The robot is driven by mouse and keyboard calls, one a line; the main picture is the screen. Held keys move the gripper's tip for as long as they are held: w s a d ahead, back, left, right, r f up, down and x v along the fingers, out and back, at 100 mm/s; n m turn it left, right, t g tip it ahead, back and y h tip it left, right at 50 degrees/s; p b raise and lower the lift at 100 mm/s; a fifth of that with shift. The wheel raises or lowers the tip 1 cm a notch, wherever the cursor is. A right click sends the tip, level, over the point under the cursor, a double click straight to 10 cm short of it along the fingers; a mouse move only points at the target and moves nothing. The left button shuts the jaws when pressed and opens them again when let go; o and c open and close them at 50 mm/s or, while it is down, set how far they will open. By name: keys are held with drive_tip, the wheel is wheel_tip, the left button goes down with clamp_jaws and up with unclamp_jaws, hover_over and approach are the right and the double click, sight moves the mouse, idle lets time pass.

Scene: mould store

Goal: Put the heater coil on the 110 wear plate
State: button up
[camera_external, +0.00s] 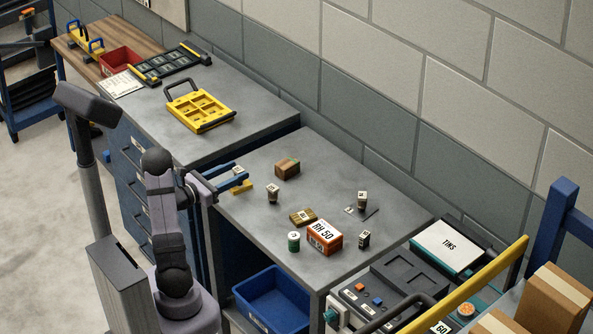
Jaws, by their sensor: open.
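My gripper (235,181) has blue fingers and is open over the left edge of the grey bench, close to a small yellow piece (241,187). Labels are too small to read, so I cannot tell which piece is the heater coil or the 110 wear plate. A flat brass-coloured plate (303,217) with a pale label lies mid-bench. Small upright labelled pieces stand at the left (272,193), at the back right (361,199) and at the front right (363,239). A thin grey piece (370,212) lies beside the back right one.
An orange-and-white box (325,238), a green tin (293,241) and a brown box (287,168) stand on the bench (330,170). A yellow tray (200,108) sits on the left bench. A blue bin (272,299) is below. The bench's back is clear.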

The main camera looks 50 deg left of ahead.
drive_tip(key=s, duration=0.6)
drive_tip(key=shift+b, duration=0.3)
drive_tip(key=shift+w, duration=0.1)
